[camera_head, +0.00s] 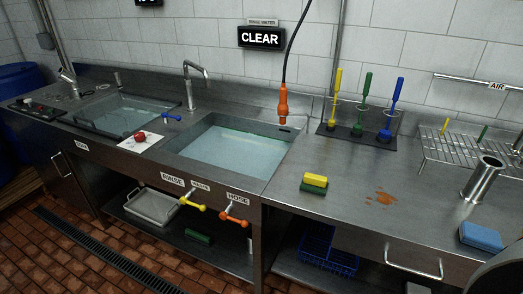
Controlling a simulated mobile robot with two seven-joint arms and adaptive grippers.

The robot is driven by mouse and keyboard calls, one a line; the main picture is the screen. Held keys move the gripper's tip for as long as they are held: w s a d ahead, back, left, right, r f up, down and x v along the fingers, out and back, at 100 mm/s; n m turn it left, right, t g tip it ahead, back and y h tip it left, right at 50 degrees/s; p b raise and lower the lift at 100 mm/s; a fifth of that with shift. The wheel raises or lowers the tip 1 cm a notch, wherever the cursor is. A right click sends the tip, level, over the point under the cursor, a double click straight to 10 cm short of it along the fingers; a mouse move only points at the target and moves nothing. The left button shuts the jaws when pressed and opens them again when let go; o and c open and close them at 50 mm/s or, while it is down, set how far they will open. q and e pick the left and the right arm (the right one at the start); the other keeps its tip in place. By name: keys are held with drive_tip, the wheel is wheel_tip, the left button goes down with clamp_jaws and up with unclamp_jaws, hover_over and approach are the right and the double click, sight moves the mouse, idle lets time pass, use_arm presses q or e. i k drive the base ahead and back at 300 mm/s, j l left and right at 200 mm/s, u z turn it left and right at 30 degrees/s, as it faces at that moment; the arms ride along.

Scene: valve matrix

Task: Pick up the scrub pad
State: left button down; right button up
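A green pad (313,188) lies flat on the steel counter (350,220), right of the water-filled sink. A smaller yellow block (316,180) rests on top of it; I cannot tell whether the two are joined. A blue pad-like block (481,236) lies at the counter's right side. Another green block (198,237) sits on the lower shelf under the sink. Which of these is the scrub pad is not labelled. Neither of my grippers is in view.
Behind the pad stands a holder with yellow, green and blue brushes (359,105). An orange stain (383,197) lies to its right. A wire rack (455,150) and a metal cylinder (483,178) stand further right. An orange hose nozzle (283,103) hangs over the sink (195,165).

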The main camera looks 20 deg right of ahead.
sight(316, 184)
drive_tip(key=z, duration=1.25)
